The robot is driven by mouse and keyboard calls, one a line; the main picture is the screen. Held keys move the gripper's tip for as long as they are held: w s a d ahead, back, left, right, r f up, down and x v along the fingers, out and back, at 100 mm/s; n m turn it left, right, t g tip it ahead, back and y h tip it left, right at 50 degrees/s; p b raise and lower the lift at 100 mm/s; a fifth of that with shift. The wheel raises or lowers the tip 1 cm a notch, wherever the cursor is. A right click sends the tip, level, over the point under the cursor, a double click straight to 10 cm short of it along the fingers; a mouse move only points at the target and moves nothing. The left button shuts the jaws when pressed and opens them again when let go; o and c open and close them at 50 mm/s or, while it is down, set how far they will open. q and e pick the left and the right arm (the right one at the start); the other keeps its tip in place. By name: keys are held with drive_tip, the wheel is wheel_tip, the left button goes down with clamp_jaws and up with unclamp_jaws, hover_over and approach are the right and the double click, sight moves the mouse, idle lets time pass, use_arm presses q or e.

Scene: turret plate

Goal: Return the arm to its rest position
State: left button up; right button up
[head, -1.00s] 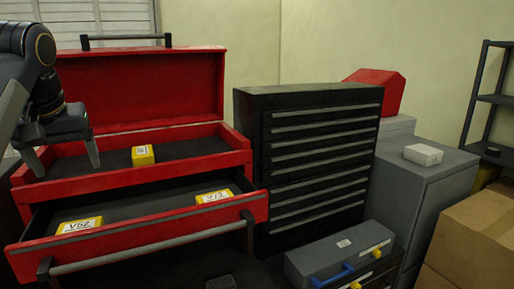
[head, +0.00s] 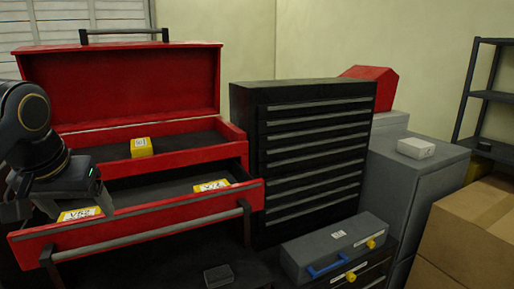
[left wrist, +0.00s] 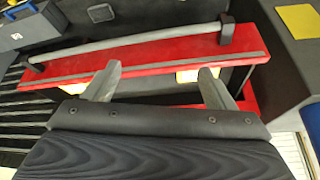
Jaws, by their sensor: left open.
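My left gripper (head: 62,207) is open and empty in the head view, at the left over the pulled-out drawer of the red toolbox (head: 120,85). Its spread fingers also show in the left wrist view (left wrist: 160,72), above the red drawer front (left wrist: 150,62) and its grey bar handle (left wrist: 130,46). One yellow labelled block (head: 79,214) lies in the drawer close to the gripper, partly hidden by it. A second yellow block (head: 211,186) lies at the drawer's right. A third (head: 141,147) sits on the upper tray. My right gripper is not in view.
A black drawer cabinet (head: 313,157) stands right of the toolbox. In front of it is a grey case (head: 335,245) with a blue handle. A grey cabinet (head: 415,185), a cardboard box (head: 475,235) and dark shelves (head: 490,95) stand further right.

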use_arm(q)
drive_tip(key=s+d+f+h+b, duration=0.1)
drive_tip(key=s+d+f, duration=0.3)
drive_tip(key=f, duration=0.5)
drive_tip(key=s+d+f+h, duration=0.2)
drive_tip(key=s+d+f, duration=0.2)
drive_tip(key=f, duration=0.6)
drive_tip(key=s+d+f+h+b, duration=0.1)
drive_tip(key=s+d+f, duration=0.3)
drive_tip(key=s+f, duration=0.4)
drive_tip(key=shift+f+m+t+h+b, duration=0.3)
drive_tip(key=shift+f+t+h+b, duration=0.15)
drive_tip(key=shift+f, duration=0.45)
